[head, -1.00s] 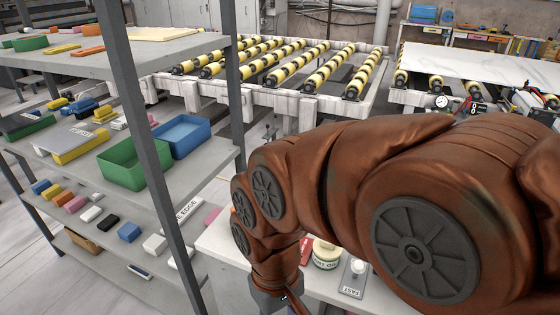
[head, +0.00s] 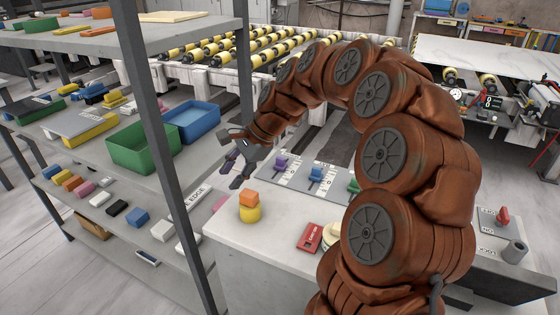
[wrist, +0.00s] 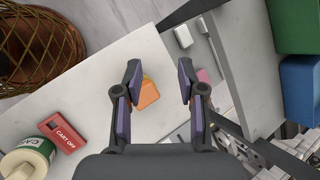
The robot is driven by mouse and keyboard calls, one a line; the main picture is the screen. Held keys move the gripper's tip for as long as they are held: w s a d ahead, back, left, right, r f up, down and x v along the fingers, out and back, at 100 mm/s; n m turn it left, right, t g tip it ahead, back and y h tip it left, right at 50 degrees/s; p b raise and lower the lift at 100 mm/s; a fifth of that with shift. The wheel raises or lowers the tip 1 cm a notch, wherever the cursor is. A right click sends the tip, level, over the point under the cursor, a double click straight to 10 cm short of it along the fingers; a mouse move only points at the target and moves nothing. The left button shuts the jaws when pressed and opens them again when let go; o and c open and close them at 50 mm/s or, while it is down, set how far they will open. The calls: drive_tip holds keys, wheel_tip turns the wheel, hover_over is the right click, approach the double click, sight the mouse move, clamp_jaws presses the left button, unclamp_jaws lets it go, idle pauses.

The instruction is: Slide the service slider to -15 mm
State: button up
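No part in view carries a readable "service" label, so I cannot tell which one is the service slider. Plates with a purple knob (head: 281,165), a blue knob (head: 316,174) and a green knob (head: 354,185) stand along the back of the white bench (head: 260,265); their markings are too small to read. My gripper (head: 236,178) is above the bench's left end, left of the purple knob and apart from it. In the wrist view my gripper (wrist: 158,75) is open with nothing between its fingers; an orange block (wrist: 148,93) lies below them.
In the head view the orange block (head: 249,199) sits on a yellow round piece (head: 250,213). A red "CART OFF" box (head: 309,237) lies near my arm. A shelf rack (head: 165,150) with bins stands close left. A red knob (head: 503,215) is at right.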

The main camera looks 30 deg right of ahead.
drive_tip(key=w+d+f+m+t, duration=0.2)
drive_tip(key=w+d+m, duration=0.45)
drive_tip(key=d, duration=0.35)
drive_tip(key=m+t+h+b, duration=0.1)
drive_tip(key=m+t, duration=0.2)
drive_tip(key=m, duration=0.4)
approach(281, 158)
drive_tip(key=shift+x, duration=1.25)
drive_tip(key=shift+w+a, duration=0.1)
drive_tip(key=shift+w, duration=0.1)
drive_tip(key=shift+p+x, duration=0.5)
drive_tip(key=shift+x, duration=3.15)
drive_tip(key=shift+s+f, duration=0.1)
drive_tip(key=shift+s, duration=0.05)
clamp_jaws()
